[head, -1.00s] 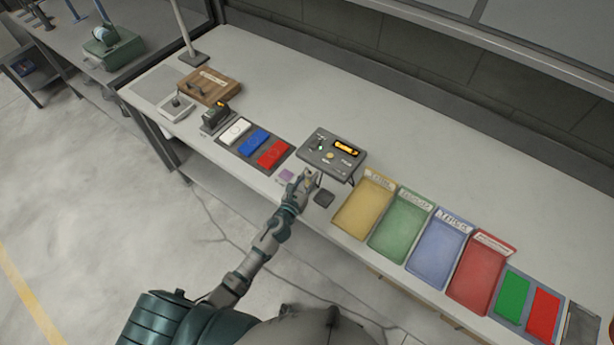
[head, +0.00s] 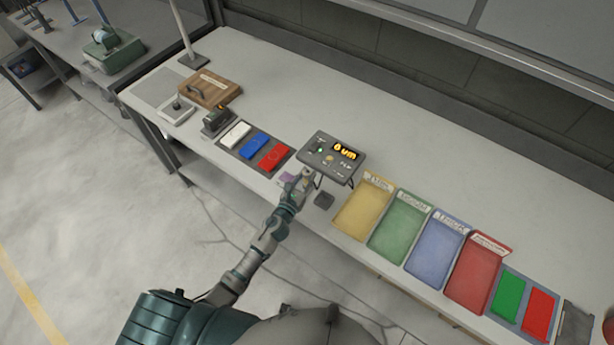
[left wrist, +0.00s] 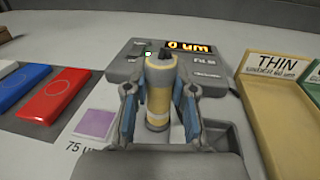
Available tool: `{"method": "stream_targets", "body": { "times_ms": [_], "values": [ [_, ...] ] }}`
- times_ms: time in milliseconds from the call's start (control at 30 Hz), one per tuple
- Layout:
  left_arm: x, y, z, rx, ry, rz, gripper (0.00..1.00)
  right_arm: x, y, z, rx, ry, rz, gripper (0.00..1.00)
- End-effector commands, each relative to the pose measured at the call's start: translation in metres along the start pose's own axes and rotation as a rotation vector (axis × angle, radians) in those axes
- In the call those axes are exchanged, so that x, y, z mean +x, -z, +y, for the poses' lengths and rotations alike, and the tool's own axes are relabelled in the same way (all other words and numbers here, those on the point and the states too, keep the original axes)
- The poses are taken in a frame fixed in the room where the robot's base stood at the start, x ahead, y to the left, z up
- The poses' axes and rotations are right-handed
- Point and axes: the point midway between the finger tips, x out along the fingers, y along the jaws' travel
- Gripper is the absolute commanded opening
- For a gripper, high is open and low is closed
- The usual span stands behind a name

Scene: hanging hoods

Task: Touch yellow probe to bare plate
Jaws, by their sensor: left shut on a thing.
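My left gripper (head: 304,181) is shut on the yellow probe. In the left wrist view the yellow probe (left wrist: 158,98) stands roughly upright between the fingers (left wrist: 158,112). The gauge (head: 331,158) stands just behind it, with its orange display lit and reading "0 um". A small dark square, seemingly the bare plate (head: 324,199), lies right of the gripper in the head view. It also shows in the left wrist view (left wrist: 221,133), beside the right finger. The probe's tip is hidden, so I cannot tell whether it touches anything. My right gripper is out of view.
A purple patch (left wrist: 95,124) marked "75" lies left of the gripper. White, blue and red blocks (head: 271,158) sit on a dark mat further left. Coloured trays (head: 361,210) line the bench to the right, the yellow one labelled "THIN". The bench behind the gauge is clear.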

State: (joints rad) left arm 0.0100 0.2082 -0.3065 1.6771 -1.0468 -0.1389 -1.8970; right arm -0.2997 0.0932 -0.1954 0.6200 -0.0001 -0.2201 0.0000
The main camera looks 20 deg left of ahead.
Motion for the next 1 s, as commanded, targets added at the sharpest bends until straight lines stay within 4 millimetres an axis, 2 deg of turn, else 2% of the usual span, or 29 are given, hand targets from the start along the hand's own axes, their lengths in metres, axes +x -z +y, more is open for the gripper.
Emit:
{"method": "stream_targets", "body": {
  "times_ms": [33, 167, 500, 1000],
  "values": [
    [0.000, -0.010, 0.002, 0.001, 0.000, -0.002, 0.00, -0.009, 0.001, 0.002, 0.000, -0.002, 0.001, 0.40],
    [-0.001, -0.021, 0.004, -0.001, 0.000, -0.004, 0.00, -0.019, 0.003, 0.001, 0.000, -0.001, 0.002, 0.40],
    [0.001, -0.049, -0.002, 0.005, 0.000, -0.004, 0.00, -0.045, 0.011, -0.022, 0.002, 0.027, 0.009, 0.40],
    [0.000, -0.048, 0.001, 0.001, -0.001, -0.004, 0.00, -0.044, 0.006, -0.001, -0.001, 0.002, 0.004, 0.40]
  ]
}}
